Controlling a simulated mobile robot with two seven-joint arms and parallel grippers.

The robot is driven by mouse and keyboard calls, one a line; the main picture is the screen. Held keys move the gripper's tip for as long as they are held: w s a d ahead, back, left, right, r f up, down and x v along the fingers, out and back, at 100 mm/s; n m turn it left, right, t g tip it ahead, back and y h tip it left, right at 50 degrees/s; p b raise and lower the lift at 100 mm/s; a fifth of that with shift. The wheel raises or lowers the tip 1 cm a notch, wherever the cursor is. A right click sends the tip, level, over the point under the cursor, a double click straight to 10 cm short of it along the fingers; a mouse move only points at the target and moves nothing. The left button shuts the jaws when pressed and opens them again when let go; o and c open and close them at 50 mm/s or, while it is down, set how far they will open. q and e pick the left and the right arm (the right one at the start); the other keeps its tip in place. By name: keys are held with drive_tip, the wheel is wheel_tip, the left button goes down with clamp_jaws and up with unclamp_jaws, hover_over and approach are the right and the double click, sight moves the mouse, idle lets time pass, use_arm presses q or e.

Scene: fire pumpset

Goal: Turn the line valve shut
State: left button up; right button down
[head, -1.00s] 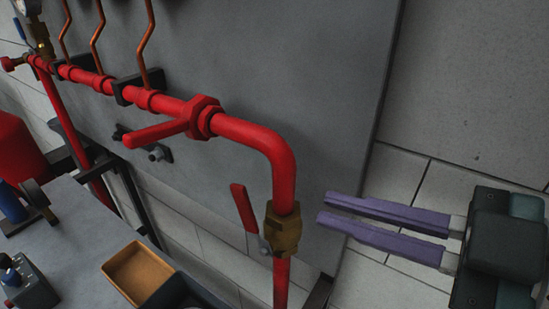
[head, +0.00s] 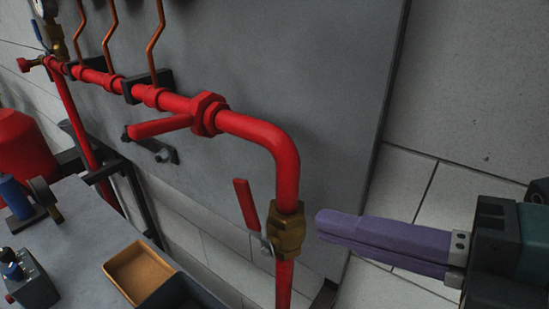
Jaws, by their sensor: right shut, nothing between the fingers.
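The line valve is a brass body (head: 286,232) on the vertical red pipe below the bend. Its red lever handle (head: 246,207) stands up on the left side of the body, slightly tilted and a little apart from the pipe. My right gripper (head: 322,222) comes in from the right with purple fingers pressed together, nothing between them. Its fingertips are just right of the brass body in the picture; I cannot tell whether they touch it. My left gripper is not in view.
A red pipe (head: 255,131) with a second red lever (head: 160,127) runs along the grey panel (head: 330,90). A bench (head: 85,235) at lower left holds an orange tray (head: 140,270), a control box (head: 30,280) and a blue cylinder (head: 14,197). Tiled wall shows at right.

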sight(252, 205)
drive_tip(key=b+x, duration=0.1)
drive_tip(key=x, duration=0.6)
drive_tip(key=shift+w+a+f, duration=0.1)
drive_tip(key=shift+a, duration=0.1)
